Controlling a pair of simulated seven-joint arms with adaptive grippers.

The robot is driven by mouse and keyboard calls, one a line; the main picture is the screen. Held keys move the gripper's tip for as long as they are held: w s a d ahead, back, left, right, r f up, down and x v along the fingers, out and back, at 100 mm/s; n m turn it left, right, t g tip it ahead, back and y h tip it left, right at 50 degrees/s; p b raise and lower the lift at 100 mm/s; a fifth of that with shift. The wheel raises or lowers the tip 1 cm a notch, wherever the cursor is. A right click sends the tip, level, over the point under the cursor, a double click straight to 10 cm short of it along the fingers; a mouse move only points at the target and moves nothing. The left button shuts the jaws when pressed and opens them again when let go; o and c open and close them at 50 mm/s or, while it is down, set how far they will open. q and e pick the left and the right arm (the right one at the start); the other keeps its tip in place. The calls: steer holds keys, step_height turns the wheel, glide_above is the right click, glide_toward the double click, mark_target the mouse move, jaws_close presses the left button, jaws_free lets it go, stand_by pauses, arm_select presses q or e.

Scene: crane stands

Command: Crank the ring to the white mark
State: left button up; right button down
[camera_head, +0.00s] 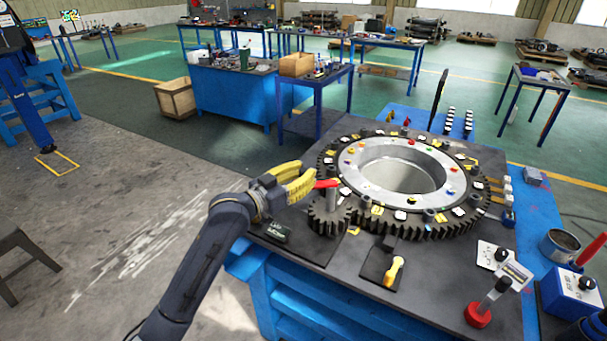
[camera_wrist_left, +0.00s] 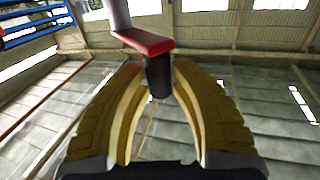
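The toothed ring (camera_head: 440,232) lies flat on the dark bench top, with a pale metal hub inside it and many small coloured and white pieces on it. A small gear (camera_head: 328,222) sits at its left front edge. Above that gear is a crank with a red arm (camera_head: 327,184), also in the left wrist view (camera_wrist_left: 143,41). My left gripper (camera_head: 308,178) is at the crank's left end. Its yellow fingers stand on either side of the dark crank grip (camera_wrist_left: 159,78); whether they press on it is unclear. I cannot single out the white mark.
A yellow-handled lever (camera_head: 394,270) stands at the bench front. A red-based stand (camera_head: 478,315), a blue box (camera_head: 570,293) and a round tin (camera_head: 559,245) are at the right. A thin dark upright disc (camera_head: 438,100) rises behind the ring.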

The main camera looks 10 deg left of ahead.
arm_select(q)
jaws_close()
steer(key=shift+s+d+n+t+y, duration=0.15)
steer(key=shift+s+n+t+y, duration=0.15)
steer(key=shift+y, duration=0.1)
